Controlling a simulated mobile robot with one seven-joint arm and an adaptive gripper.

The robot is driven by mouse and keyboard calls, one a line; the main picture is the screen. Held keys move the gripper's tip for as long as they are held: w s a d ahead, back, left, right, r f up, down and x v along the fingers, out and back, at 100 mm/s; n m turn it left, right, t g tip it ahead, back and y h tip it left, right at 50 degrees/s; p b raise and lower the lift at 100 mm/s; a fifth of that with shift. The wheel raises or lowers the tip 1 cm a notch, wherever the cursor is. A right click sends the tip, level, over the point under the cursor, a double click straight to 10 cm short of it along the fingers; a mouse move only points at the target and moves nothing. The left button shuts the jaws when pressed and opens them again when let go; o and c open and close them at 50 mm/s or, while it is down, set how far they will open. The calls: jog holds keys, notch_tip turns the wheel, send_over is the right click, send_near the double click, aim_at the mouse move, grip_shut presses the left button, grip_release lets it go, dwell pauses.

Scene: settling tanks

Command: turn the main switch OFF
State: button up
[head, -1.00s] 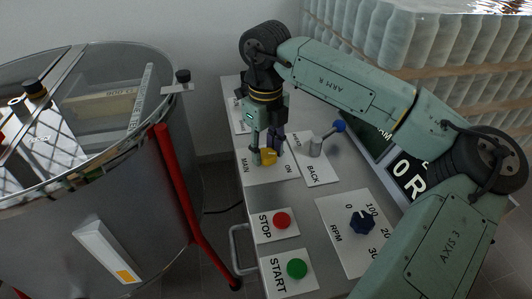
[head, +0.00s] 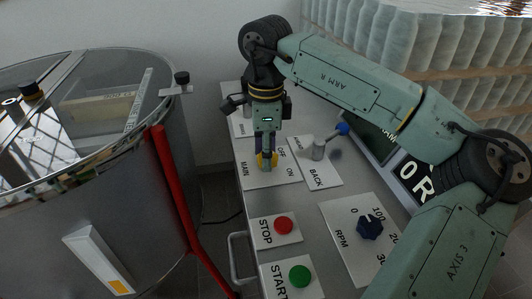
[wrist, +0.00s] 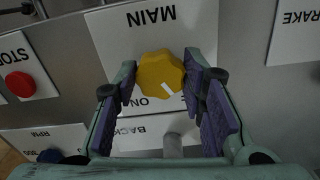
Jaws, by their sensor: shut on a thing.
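The main switch is a yellow knob (head: 268,162) on a white plate (head: 258,182) marked MAIN, OFF and ON. My gripper (head: 266,157) points down over the plate with its fingers closed around the knob. In the wrist view the knob (wrist: 160,76) sits between the two purple finger pads of my gripper (wrist: 163,88). Its white mark points to the lower right there, beside the ON label and toward the right finger.
A BACK plate with a grey lever (head: 319,150) tipped in blue stands close to the right. Nearer are a red STOP button (head: 284,225), a green START button (head: 300,276) and a blue RPM knob (head: 369,228). A tank with a red leg (head: 172,190) stands left.

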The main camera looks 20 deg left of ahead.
jog(key=shift+n, duration=0.7)
jog(key=o, duration=1.1)
jog(key=shift+o, duration=0.2)
notch_tip(320, 180, up, 12)
